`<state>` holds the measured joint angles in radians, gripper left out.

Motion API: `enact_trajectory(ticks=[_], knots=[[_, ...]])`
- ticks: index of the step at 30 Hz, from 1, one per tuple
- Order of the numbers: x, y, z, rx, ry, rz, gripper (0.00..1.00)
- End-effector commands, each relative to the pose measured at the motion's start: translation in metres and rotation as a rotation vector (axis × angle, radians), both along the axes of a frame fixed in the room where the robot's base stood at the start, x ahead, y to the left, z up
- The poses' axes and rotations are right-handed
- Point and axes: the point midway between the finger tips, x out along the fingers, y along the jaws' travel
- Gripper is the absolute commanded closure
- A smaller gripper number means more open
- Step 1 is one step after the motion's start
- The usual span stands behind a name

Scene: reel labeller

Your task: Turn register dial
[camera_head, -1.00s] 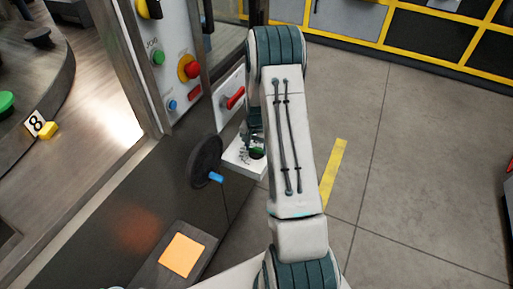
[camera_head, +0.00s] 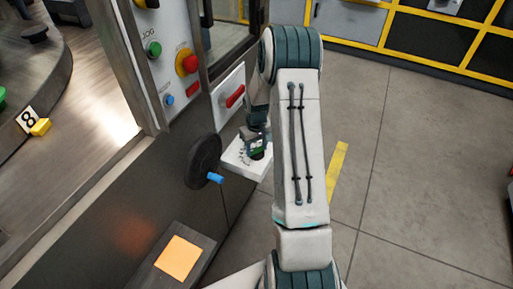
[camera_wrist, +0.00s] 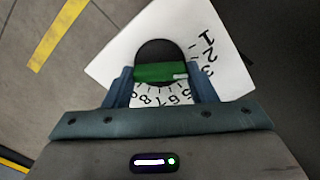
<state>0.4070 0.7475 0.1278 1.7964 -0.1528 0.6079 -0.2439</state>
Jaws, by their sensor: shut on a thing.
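The register dial (camera_wrist: 160,73) is a dark round knob with a green grip bar across it, set on a white numbered plate (camera_wrist: 208,27). In the wrist view my gripper (camera_wrist: 162,78) has its two blue-grey fingers on either side of the green bar, shut on it. A small white mark shows near the right end of the bar. Numbers are printed around the dial; part of the scale is hidden by my gripper. In the head view the white plate (camera_head: 238,166) juts from the machine's side, and my gripper (camera_head: 256,148) is at the dial, mostly covering it.
A black handwheel with a blue handle (camera_head: 214,178) stands just left of the dial. A red lever switch (camera_head: 235,96) is above it. The control panel has a red knob (camera_head: 187,63) and a green button (camera_head: 153,48). Floor to the right is clear.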

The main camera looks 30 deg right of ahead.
Motion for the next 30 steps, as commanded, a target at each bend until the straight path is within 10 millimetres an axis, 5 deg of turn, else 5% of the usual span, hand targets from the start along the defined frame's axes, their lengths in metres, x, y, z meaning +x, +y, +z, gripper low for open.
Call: enact_trajectory(ticks=[22,23,24,30], knots=[[0.0017,0.0009,0.0014,0.000,-0.005,0.084,0.72],[0.0017,0.0009,0.0014,0.000,-0.005,0.084,0.40],[0.0017,0.0009,0.0014,0.000,-0.004,0.084,0.29],[0.0009,0.0006,0.0008,0.000,-0.002,0.083,0.27]])
